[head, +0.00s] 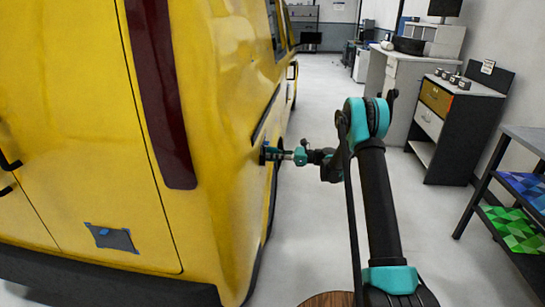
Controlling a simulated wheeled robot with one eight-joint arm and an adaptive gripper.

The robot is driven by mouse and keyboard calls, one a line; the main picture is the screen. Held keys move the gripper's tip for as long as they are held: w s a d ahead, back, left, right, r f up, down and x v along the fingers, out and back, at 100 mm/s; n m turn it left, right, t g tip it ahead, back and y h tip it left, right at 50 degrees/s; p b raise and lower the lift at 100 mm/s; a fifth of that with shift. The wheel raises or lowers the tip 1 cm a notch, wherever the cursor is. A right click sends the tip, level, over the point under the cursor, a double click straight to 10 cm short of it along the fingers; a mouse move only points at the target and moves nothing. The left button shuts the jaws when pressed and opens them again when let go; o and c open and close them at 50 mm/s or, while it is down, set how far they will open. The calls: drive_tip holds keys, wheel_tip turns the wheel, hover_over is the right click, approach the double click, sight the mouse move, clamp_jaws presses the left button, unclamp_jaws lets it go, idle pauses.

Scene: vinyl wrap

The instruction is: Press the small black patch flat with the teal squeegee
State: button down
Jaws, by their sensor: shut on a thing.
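My gripper (299,156) is at the side of the yellow van (60,120), at the far end of my extended arm. It is shut on the small teal squeegee (273,154), whose far end is close to the van's yellow side panel. I cannot tell whether the squeegee touches the panel. Dark material shows around the squeegee's end, too small to tell apart. A dark grey patch (118,240) with a small blue piece on it sits low on the van's rear, well left of my gripper. Its edges look uneven.
A dark red tail light (160,90) runs down the van's rear corner. At right stand a drawer cabinet (440,113) and a shelf rack with blue and green patterned sheets (515,228). Grey floor (310,240) is clear between van and furniture.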

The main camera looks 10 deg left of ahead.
drive_tip(key=shift+w, duration=0.5)
drive_tip(key=shift+w, duration=0.1)
drive_tip(key=shift+w, duration=1)
drive_tip(key=shift+w, duration=0.65)
drive_tip(key=d, duration=0.7)
